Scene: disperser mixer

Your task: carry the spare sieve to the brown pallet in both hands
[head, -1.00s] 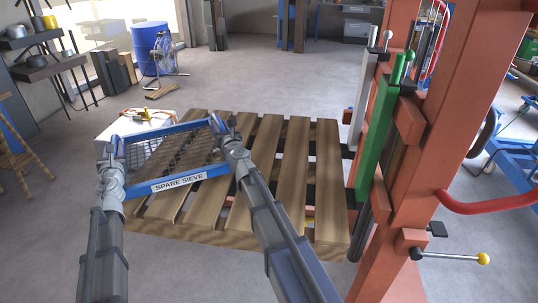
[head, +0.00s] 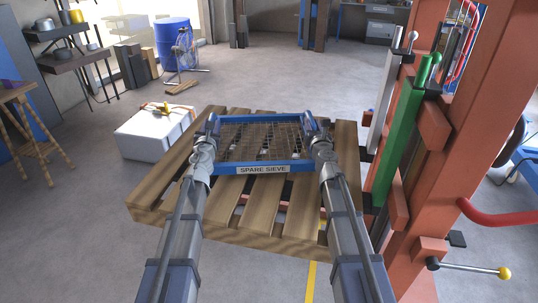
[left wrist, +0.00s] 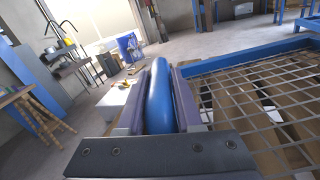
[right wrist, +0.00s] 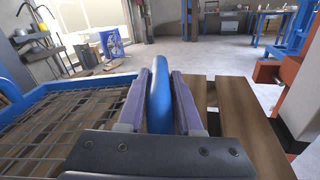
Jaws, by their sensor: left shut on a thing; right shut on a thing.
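The spare sieve (head: 264,169) is a blue frame with wire mesh and a label reading "SPARE SIEVE". It looks level and lies over the brown pallet (head: 165,196) in the head view; I cannot tell whether it touches the slats. My left gripper (head: 211,125) is shut on the sieve's left side, on a blue handle that shows between the jaws in the left wrist view (left wrist: 160,100). My right gripper (head: 311,127) is shut on the right-side handle, which also shows in the right wrist view (right wrist: 159,95). The mesh shows beside both grippers.
A red machine frame (head: 447,140) with a green post (head: 402,130) stands close on the right of the pallet. A white box (head: 150,135) stands at the pallet's left. A blue drum (head: 173,43) and a fan (head: 187,48) are behind. The floor beyond the pallet is clear.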

